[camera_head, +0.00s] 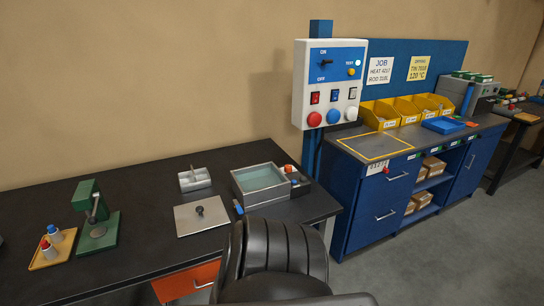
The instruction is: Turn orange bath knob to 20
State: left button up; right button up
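The bath (240,194) is a grey open rectangular tank of greenish-blue liquid on the black table. A small orange knob (288,168) sits on the dark unit at the tank's right end. Its pointer and scale are too small to read, so I cannot tell its setting. I cannot make out either gripper in this view, and no gripper touches the orange knob.
A white control box (328,104) with switches and buttons stands behind the bath. A green press (97,222), a tray with small bottles (46,255) and a divided metal tray (194,181) stand left.

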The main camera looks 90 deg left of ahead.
aim_at(288, 168)
jog(key=k, duration=1.6)
jog(key=u, duration=1.2)
jog(key=i, duration=0.8)
